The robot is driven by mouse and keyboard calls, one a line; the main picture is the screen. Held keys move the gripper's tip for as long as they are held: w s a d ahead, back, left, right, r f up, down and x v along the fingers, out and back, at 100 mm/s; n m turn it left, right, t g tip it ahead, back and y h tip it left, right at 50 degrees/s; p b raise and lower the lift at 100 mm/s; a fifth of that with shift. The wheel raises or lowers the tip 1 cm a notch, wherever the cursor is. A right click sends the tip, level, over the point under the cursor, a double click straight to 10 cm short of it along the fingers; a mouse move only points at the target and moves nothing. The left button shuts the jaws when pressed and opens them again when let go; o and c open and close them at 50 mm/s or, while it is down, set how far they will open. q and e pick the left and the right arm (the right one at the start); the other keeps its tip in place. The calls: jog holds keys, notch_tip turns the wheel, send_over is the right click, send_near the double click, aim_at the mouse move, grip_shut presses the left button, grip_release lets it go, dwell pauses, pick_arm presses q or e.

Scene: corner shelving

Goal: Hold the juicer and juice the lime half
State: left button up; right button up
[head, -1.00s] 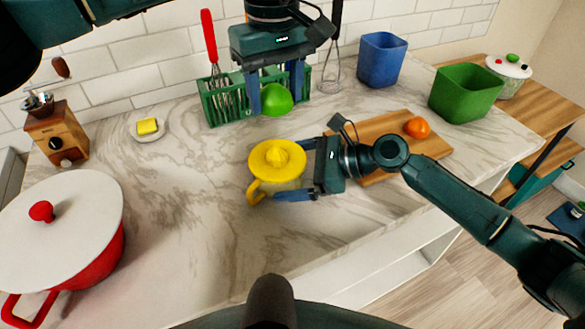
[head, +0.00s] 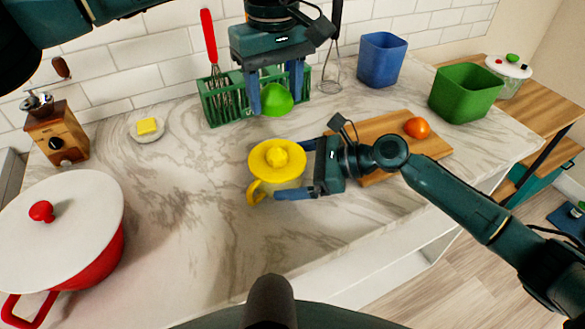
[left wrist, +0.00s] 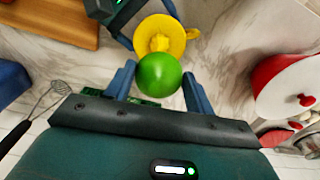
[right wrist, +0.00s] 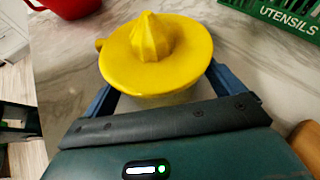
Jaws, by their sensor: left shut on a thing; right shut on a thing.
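The yellow juicer (head: 277,158) stands upright on the marble counter, its ribbed cone pointing up and its handle toward the lower left. My right gripper (head: 290,170) is shut on the juicer from the right; in the right wrist view the fingers sit on both sides of the juicer (right wrist: 155,55). My left gripper (head: 275,95) is shut on the green lime half (head: 276,99), holding it in the air behind and above the juicer. In the left wrist view the round green side of the lime half (left wrist: 159,75) faces the camera; its cut face is hidden.
A green utensil rack (head: 222,104) stands behind the lime half. A cutting board (head: 431,141) with an orange fruit (head: 417,127) lies at right, near blue (head: 381,60) and green bins (head: 466,93). A red pot (head: 95,262) stands at left. The counter front of the juicer is clear.

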aim_at(278, 150)
dwell(0.5)
pick_arm(q)
jog(key=shift+f, duration=4.8)
jog(key=o, duration=0.5)
jog(key=c, duration=0.5)
